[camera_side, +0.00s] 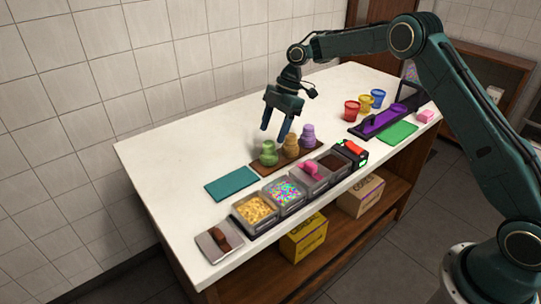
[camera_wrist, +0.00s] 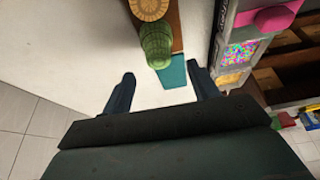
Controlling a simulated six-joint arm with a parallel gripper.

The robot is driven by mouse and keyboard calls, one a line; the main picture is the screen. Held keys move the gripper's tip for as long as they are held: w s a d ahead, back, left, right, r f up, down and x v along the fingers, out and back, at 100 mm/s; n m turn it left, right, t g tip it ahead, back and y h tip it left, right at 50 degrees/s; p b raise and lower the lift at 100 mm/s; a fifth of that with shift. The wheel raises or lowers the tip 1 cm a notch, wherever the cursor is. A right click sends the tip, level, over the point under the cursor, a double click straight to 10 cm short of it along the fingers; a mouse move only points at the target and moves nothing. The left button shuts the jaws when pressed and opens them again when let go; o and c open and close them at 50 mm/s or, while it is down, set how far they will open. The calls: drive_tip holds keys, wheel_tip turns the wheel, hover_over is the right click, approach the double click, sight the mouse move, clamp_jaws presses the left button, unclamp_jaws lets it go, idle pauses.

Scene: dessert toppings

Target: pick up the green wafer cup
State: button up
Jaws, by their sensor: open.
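The tan cup (camera_wrist: 150,8) is cut by the top edge.
A row of topping bins (camera_side: 287,193) runs along the counter's front edge, close to the board. A teal mat (camera_side: 231,184) lies left of the board. Red, yellow and blue cups (camera_side: 365,103) stand at the right. The white counter (camera_side: 200,143) is clear behind and left.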

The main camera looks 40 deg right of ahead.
sight(269, 143)
drive_tip(key=shift+x, duration=2.6)
drive_tip(key=c, duration=0.9)
